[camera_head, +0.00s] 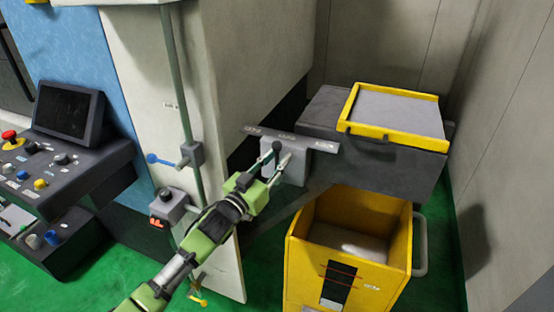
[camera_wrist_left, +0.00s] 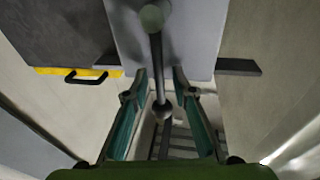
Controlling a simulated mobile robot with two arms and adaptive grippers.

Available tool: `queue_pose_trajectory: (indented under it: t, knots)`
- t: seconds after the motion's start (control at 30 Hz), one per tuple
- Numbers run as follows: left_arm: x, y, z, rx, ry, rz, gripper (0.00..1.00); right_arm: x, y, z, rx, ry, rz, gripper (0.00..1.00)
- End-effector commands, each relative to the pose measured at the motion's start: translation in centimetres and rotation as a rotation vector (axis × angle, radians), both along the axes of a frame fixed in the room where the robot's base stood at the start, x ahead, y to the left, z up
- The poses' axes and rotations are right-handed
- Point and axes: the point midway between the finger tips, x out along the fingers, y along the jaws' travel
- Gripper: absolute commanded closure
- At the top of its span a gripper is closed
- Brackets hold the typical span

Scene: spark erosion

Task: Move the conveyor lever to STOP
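The conveyor lever (camera_head: 265,158) is a thin dark rod with a ball knob on a grey box (camera_head: 294,172). A dark label bar (camera_head: 326,146) runs along the box top; its words are too small to read surely. In the left wrist view the lever (camera_wrist_left: 157,65) runs from a round pivot down to its knob (camera_wrist_left: 162,109). My left gripper (camera_head: 273,168) is at the box. In the left wrist view its green fingers (camera_wrist_left: 160,82) are apart on either side of the lever, with gaps visible on both sides. My right gripper is not in view.
A dark conveyor housing with a yellow-framed lid (camera_head: 400,138) stands right of the box. A yellow bin (camera_head: 300,262) is below it. A vertical pole with a blue-knobbed clamp (camera_head: 190,155) and a control panel (camera_head: 85,178) are to the left.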

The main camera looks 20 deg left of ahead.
Motion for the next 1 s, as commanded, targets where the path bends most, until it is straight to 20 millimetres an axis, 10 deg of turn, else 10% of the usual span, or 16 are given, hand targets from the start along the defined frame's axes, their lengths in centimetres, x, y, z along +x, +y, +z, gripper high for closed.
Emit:
queue_pose_trajectory:
  t: [0.43, 1.0]
  knots:
    - [-0.9, 0.3, -0.3, 0.000, 0.002, 0.000, 0.75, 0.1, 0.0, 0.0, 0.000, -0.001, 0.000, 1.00]
    - [-10.3, 2.4, -1.6, 0.001, 0.003, 0.000, 0.75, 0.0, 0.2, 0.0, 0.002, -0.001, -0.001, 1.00]
